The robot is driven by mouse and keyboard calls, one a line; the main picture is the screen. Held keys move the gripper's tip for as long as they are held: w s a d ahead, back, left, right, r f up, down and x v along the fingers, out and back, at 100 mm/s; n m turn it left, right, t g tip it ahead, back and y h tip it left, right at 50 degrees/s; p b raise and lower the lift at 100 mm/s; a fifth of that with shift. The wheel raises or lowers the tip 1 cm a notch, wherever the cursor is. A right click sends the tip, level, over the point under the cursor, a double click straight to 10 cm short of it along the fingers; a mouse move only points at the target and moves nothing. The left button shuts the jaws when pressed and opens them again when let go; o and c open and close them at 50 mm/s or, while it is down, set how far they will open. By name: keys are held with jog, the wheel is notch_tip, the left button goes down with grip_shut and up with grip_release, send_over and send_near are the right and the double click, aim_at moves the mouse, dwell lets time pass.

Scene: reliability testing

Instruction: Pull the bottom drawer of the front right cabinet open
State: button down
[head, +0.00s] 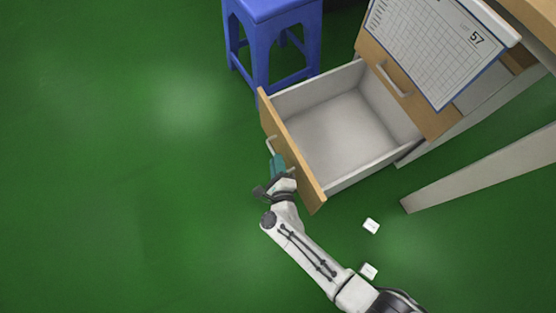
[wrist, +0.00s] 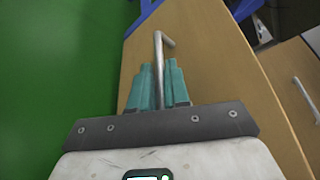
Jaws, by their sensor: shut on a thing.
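The bottom drawer (head: 291,150) of the cabinet is pulled far out, and its empty white inside (head: 345,135) shows in the head view. Its wooden front also fills much of the wrist view (wrist: 215,65). A metal bar handle (head: 271,145) is fixed to that front and also shows in the wrist view (wrist: 160,48). My gripper (head: 279,165), with teal fingers, is at the handle. In the wrist view its fingers (wrist: 159,85) are shut on the handle, one on each side of the bar. The fingers hide the handle's near part.
A blue stool (head: 265,45) stands just beyond the drawer. A drawer above with its own handle (head: 393,82) is shut, and a printed sheet (head: 435,45) hangs over it. Two small white pieces (head: 370,226) lie on the floor. The green floor at left is clear.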

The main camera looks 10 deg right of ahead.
jog(key=c, duration=1.2)
grip_release()
jog(key=p+v, duration=0.3)
jog(key=v, duration=0.7)
jog(key=shift+s, duration=0.35)
jog(key=shift+r, duration=0.1)
